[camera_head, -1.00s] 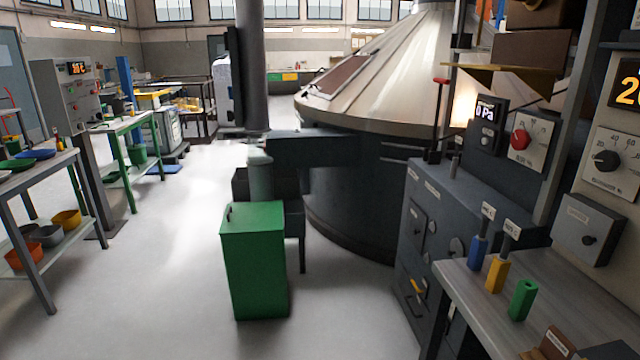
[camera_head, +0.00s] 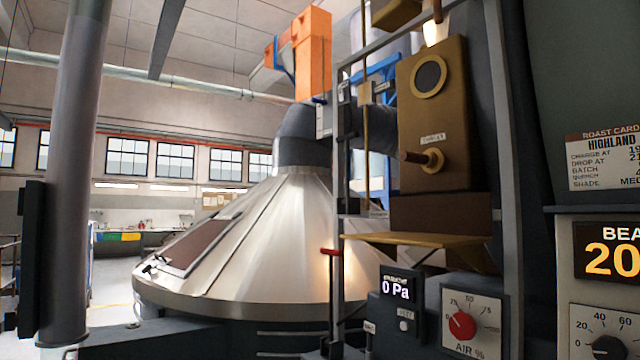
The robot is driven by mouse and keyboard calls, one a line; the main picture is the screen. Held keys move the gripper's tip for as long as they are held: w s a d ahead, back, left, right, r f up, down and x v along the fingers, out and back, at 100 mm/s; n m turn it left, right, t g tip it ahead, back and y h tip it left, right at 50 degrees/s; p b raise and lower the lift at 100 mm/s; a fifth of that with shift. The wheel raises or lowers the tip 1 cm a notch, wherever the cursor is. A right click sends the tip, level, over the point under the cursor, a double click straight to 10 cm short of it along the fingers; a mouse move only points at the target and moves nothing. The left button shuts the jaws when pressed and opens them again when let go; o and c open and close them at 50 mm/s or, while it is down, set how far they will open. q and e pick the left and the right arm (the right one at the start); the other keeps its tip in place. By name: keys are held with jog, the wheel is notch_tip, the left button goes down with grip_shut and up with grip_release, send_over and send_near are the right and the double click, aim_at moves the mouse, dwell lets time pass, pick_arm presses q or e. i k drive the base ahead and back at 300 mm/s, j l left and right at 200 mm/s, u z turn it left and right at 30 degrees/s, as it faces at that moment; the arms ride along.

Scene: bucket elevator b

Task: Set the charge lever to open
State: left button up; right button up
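Neither of my grippers is in view.
The metal cone (camera_head: 262,235) fills the middle. A brass housing (camera_head: 450,150) with a round window and a knob (camera_head: 424,158) is at the right. Below are a "0 Pa" display (camera_head: 397,290) and an AIR dial (camera_head: 472,320) with a red knob. A grey column (camera_head: 78,160) stands left.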

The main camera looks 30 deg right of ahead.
aim_at(348, 137)
jog(key=i+z, duration=0.9)
jog(key=i+j+z, duration=0.3)
jog(key=z, duration=0.15)
jog(key=i, duration=0.05)
